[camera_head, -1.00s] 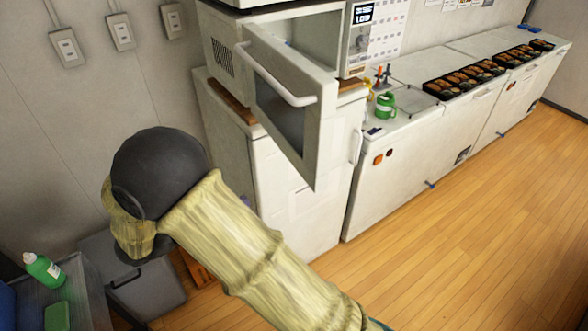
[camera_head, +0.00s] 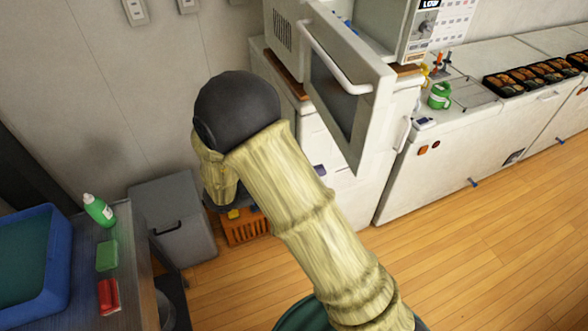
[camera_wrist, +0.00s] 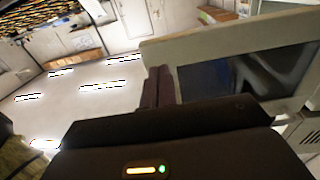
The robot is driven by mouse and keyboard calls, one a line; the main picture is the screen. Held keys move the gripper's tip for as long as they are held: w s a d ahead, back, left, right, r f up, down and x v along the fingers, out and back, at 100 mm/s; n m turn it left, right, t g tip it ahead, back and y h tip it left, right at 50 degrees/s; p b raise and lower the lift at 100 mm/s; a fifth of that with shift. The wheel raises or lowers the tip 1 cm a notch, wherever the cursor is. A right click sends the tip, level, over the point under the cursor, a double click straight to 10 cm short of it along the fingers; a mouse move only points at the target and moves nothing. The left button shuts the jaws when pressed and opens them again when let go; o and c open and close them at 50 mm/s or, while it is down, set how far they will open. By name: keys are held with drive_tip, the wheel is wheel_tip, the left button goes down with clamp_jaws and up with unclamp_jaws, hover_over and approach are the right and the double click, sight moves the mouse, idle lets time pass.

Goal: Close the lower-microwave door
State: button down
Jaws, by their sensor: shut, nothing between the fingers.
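The lower microwave (camera_head: 287,45) stands on a wooden board on a white cabinet at the top of the head view. Its door (camera_head: 334,97) is wide open, swung out from the body, with a white bar handle (camera_head: 328,56) and a dark window. In the wrist view the door's pale frame and dark window (camera_wrist: 235,82) fill the right side. My gripper (camera_wrist: 158,86) is shut and empty, its dark fingers side by side just left of the door frame. I cannot tell whether they touch it. In the head view my sleeved arm hides the gripper.
A white cabinet (camera_head: 330,190) stands below the microwave. White counters with food trays (camera_head: 530,78) and a green cup (camera_head: 439,95) run right. A grey bin (camera_head: 170,220), orange crate (camera_head: 246,228) and table with a green bottle (camera_head: 98,209) are at left. Wooden floor is clear at right.

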sight(350, 162)
drive_tip(key=p+x, duration=0.2)
drive_tip(key=x, duration=0.3)
drive_tip(key=shift+d+r, duration=0.2)
drive_tip(key=shift+w+d+f+p, duration=0.1)
drive_tip(key=shift+d+f+p, duration=0.1)
drive_tip(key=shift+d+p, duration=0.15)
drive_tip(key=shift+w+d, duration=0.1)
drive_tip(key=shift+w, duration=0.05)
